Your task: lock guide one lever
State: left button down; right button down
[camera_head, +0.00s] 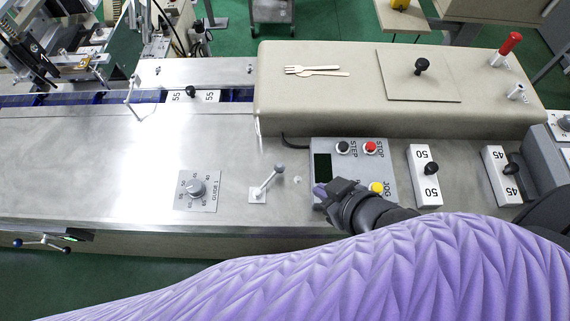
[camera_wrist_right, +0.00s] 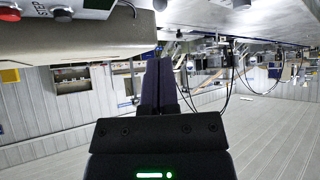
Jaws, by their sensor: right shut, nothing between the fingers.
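The lever (camera_head: 267,182) beside the GUIDE 1 dial has a grey ball knob and a white base plate. It tilts up and to the right on the steel table top. The GUIDE 1 dial (camera_head: 196,190) is on a square plate to its left. My right gripper (camera_head: 319,191) is over the lower left part of the control panel, right of the lever and apart from it. Its fingers are shut and empty, and they show together in the right wrist view (camera_wrist_right: 158,85). The lever is not clear in that view. My left gripper is not in view.
The control panel (camera_head: 322,148) has a dark screen and STOP, STEP and JOG buttons, partly covered by my right gripper. White scale blocks marked 50 (camera_head: 424,160) and 45 (camera_head: 495,165) stand to the right. A beige cover (camera_head: 300,105) rises behind. The steel surface (camera_head: 90,160) is clear on the left.

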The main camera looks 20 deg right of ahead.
aim_at(282, 169)
jog(key=b+x, duration=0.3)
jog(key=x, duration=1.1)
jog(key=shift+f, duration=0.1)
